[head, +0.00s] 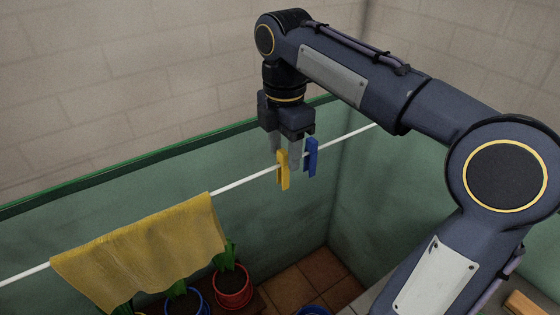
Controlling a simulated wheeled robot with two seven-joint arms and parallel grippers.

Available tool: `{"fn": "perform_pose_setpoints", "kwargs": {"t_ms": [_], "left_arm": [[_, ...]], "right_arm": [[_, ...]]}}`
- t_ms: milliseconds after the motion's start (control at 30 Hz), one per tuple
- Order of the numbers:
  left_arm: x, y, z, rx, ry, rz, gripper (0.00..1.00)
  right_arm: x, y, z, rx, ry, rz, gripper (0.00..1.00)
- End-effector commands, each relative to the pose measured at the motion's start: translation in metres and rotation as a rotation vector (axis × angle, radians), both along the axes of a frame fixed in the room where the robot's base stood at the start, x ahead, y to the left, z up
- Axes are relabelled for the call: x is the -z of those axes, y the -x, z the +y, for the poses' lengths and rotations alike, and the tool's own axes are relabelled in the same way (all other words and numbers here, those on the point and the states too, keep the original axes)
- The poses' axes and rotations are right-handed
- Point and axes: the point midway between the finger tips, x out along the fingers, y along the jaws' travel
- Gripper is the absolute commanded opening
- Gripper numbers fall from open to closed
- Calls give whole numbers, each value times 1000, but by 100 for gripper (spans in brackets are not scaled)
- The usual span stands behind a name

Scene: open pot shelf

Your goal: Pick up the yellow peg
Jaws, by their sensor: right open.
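The yellow peg (283,171) hangs upright on the white line, right of the middle of the picture. My right gripper (284,152) points down over the line from above. Its fingers are open, and the yellow peg shows between or just in front of them; I cannot tell exactly which. No grip on the peg shows. My left gripper is not in view.
A blue peg (311,158) is on the line just right of the yellow one, close to my right fingers. A yellow cloth (140,255) hangs over the line at left. Potted plants, including a red pot (232,290), stand below. A green-rimmed wall (130,163) runs behind.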

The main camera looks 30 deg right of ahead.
Motion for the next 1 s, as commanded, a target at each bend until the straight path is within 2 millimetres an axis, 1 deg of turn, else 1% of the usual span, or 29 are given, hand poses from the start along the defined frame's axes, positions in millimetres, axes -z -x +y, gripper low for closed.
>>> {"fn": "perform_pose_setpoints", "kwargs": {"t_ms": [33, 167, 267, 400, 500, 700, 767, 1000], "left_arm": [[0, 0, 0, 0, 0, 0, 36], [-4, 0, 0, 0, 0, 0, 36], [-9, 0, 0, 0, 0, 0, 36], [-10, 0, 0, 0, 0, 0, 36], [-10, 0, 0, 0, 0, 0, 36], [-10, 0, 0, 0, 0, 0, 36], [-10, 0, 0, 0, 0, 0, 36], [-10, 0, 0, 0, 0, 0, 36]], "right_arm": [[6, 1, 0, 1, 0, 2, 47], [20, -1, -2, 2, -2, 1, 47], [36, -2, -5, 3, -2, 3, 47], [55, -3, -5, 2, -3, 0, 47], [60, -3, -5, 2, -3, -2, 47], [61, -3, -5, 3, -3, -3, 47], [61, -3, -5, 2, -3, -3, 41], [61, -3, -5, 2, -3, -3, 9]]}}
